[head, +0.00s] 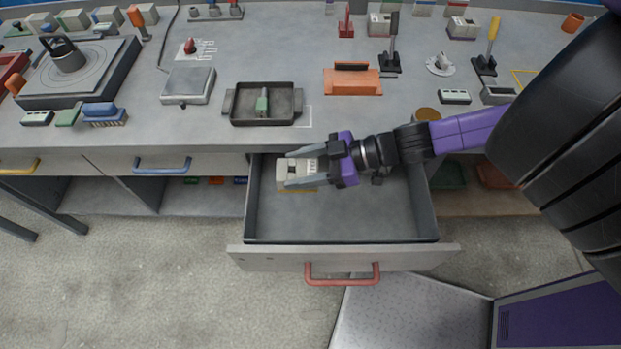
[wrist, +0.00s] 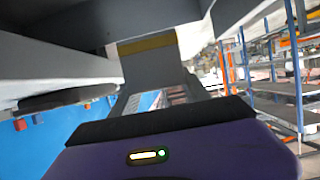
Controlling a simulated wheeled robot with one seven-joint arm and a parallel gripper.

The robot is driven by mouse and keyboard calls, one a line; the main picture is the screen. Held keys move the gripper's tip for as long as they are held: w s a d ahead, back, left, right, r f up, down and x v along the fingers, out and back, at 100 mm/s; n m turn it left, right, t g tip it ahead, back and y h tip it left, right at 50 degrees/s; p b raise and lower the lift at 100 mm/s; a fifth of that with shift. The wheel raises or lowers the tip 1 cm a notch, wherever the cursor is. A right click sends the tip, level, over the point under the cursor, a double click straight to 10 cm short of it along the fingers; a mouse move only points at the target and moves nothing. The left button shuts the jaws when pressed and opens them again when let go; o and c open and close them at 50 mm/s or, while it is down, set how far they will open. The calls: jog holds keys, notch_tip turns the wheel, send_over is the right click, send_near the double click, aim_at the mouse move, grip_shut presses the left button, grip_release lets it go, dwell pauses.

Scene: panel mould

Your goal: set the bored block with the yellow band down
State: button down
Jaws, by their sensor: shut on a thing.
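The bored block (head: 296,174) is pale grey-white with a dark hole in its top and a yellow band low on its near side. It is between the two fingers of my gripper (head: 289,169), which is shut on it. Block and gripper are over the back left part of the open drawer (head: 350,222). I cannot tell whether the block touches the drawer floor. In the wrist view the block (wrist: 150,68) fills the middle between the fingers, with its yellow band (wrist: 147,44) across it.
The drawer's walls surround the block, and its red handle (head: 342,281) faces front. Much of the drawer floor is bare. A dark tray (head: 240,112) with a green-topped piece stands on the bench behind. An orange block-like fixture (head: 352,83) and several tools stand further back.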

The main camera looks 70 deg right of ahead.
notch_tip(320, 180, down, 19)
jog(key=shift+r+b, duration=0.1)
jog(key=shift+b, duration=0.85)
jog(key=c, duration=0.5)
grip_release()
jog(key=v, duration=1.2)
